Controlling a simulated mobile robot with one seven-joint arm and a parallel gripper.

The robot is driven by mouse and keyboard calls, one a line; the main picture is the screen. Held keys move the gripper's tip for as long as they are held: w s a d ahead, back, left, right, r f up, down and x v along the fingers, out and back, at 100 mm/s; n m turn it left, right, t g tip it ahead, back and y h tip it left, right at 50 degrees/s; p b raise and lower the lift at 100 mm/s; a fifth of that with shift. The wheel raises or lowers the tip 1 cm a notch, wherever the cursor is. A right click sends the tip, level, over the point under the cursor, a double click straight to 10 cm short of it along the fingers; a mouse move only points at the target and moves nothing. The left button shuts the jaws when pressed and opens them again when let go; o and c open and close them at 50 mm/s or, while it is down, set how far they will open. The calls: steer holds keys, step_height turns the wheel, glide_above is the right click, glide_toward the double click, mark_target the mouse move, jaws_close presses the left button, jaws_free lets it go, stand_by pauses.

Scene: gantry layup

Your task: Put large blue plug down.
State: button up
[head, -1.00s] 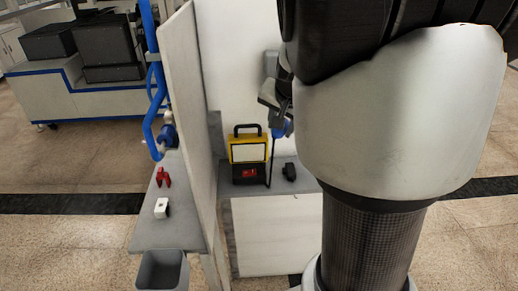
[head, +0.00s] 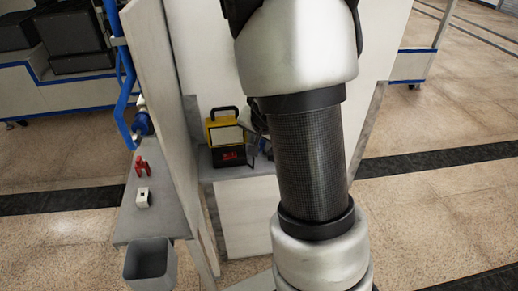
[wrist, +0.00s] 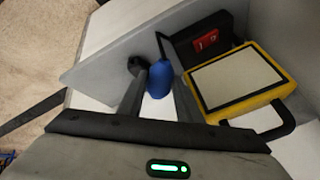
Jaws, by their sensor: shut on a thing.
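The large blue plug (wrist: 159,79) is between the two fingers of my gripper (wrist: 161,98) in the wrist view, and the gripper is shut on it. A dark cable runs from the plug toward the yellow-and-black lamp unit (wrist: 238,83), which has a red panel. In the head view the unit (head: 225,136) stands on a grey shelf (head: 236,172), with the plug (head: 262,144) just right of it. My arm hides most of the gripper there. I cannot tell whether the plug touches the shelf.
A small black object (wrist: 137,65) sits on the shelf close to one finger. An upright panel (head: 168,85) divides this shelf from the left ledge (head: 150,218), which holds a red item (head: 142,166) and a white block (head: 143,197). A grey bin (head: 150,264) is below.

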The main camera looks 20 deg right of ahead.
steer(key=shift+f, duration=0.3)
steer(key=shift+f+b, duration=0.95)
steer(key=shift+f, duration=0.5)
steer(key=shift+f+b, duration=0.4)
steer(key=o, duration=0.9)
steer(key=shift+c, duration=0.2)
steer(key=shift+o, duration=0.4)
steer(key=shift+r, duration=0.1)
